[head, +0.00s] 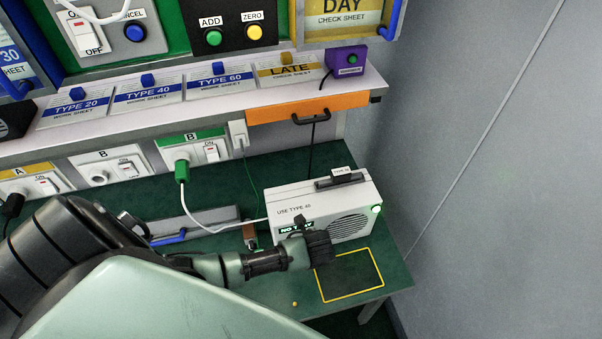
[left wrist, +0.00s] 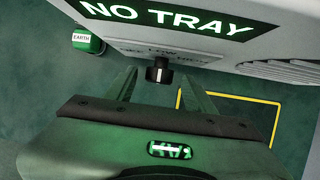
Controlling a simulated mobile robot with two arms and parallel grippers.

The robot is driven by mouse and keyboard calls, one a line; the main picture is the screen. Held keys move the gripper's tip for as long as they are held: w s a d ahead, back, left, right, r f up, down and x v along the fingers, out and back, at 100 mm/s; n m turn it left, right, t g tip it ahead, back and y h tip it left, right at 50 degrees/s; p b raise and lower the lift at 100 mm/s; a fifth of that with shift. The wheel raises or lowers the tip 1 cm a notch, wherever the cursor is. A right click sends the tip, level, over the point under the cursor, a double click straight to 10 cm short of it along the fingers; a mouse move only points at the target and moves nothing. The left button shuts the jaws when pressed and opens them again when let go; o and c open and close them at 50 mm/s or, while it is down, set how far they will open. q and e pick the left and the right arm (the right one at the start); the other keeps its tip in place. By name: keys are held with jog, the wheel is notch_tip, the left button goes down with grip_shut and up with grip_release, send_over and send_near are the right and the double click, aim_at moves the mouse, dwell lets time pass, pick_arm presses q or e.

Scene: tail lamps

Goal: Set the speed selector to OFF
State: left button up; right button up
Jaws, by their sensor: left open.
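The speed selector is a black knob (left wrist: 159,70) on the front of the white machine (left wrist: 225,60), with a short white mark on it. The word LOW shows above it in the left wrist view; the other lettering there is too faint to read surely. My left gripper (left wrist: 159,78) is open, its two fingers on either side of the knob. Whether they touch it I cannot tell. In the head view my left gripper (head: 322,248) is at the front of the machine (head: 290,205) and hides the knob. My right gripper is not in view.
A lit NO TRAY sign (left wrist: 165,15) is on the machine front. A yellow outlined square (head: 350,275) lies empty on the green bench (head: 235,165) in front of it. A green EARTH part (left wrist: 88,40) is left of the knob. A grey wall (head: 500,180) stands at right.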

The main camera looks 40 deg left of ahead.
pick_arm(q)
jog(key=shift+f, duration=0.15)
jog(key=shift+s, duration=0.1)
jog(key=shift+c, duration=0.3)
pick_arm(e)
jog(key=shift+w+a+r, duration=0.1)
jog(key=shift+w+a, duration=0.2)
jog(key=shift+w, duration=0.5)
pick_arm(q)
grip_shut()
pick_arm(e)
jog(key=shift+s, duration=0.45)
